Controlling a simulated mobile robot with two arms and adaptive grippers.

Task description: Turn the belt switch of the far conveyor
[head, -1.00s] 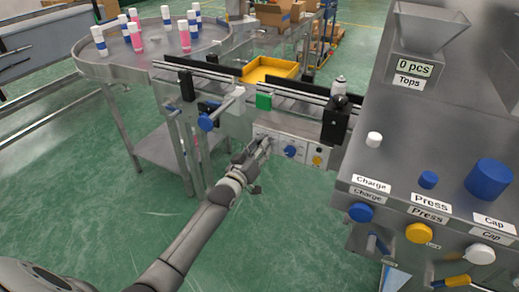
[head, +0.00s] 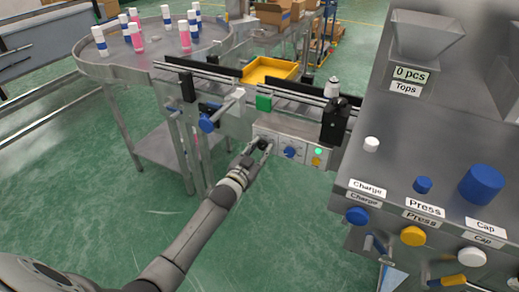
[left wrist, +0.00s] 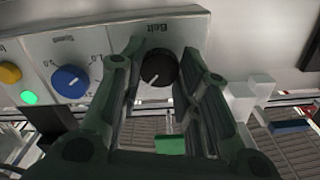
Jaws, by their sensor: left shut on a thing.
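The belt switch is a black round knob (left wrist: 160,67) under the label "Belt" on a grey control panel (left wrist: 110,55). In the head view the panel (head: 278,138) is on the front of the far conveyor (head: 290,97). My left gripper (head: 262,146) is at the panel's left end, shut on the knob. In the left wrist view the knob lies between its two fingers. In the head view the fingers mostly hide the knob. A green light (head: 318,151) on the panel is lit. My right gripper is not in view.
A blue dial (head: 290,152) and a yellow button (head: 316,161) are beside the knob. A round table (head: 110,66) with several bottles stands at the back left. A filling station with a blue button (head: 357,216) is at the right. The floor in front is clear.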

